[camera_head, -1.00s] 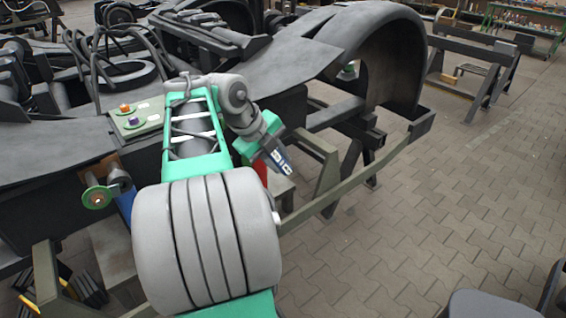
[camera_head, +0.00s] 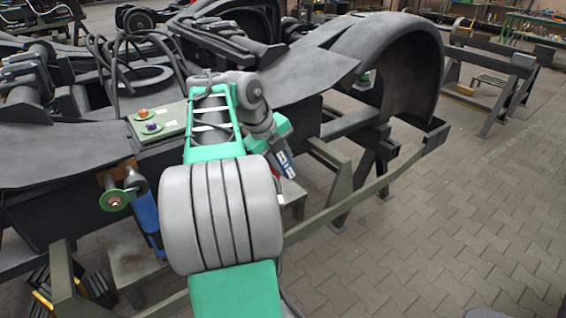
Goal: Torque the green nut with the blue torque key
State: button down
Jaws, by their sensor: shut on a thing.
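A round green nut (camera_head: 113,200) with a brownish centre sits at the left, low on the dark bogie frame's near side. Right beside it is a dark grey rounded head with a bright blue handle (camera_head: 148,218) slanting down; it looks like the blue torque key. Whether its head touches the nut is unclear. My gripper (camera_head: 285,163) is at the arm's end, right of the nut and well apart from it, pointing down and right. A dark blue piece with white labels is at its tip, and the gripper looks shut on it. The fingertips are too small to make out.
A green plate (camera_head: 172,118) on the bogie carries an orange knob (camera_head: 142,113) and a purple knob (camera_head: 152,127). The dark bogie frame (camera_head: 310,70) fills the middle. A rail (camera_head: 370,195) crosses in front. Paved floor (camera_head: 440,230) is clear at the right.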

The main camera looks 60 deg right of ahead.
jog(key=shift+d+y, duration=0.15)
jog(key=shift+y, duration=0.25)
jog(key=shift+r, duration=0.1)
jog(key=shift+t+y+b, duration=0.35)
jog(key=shift+t+y, duration=0.25)
jog(key=shift+y, duration=0.1)
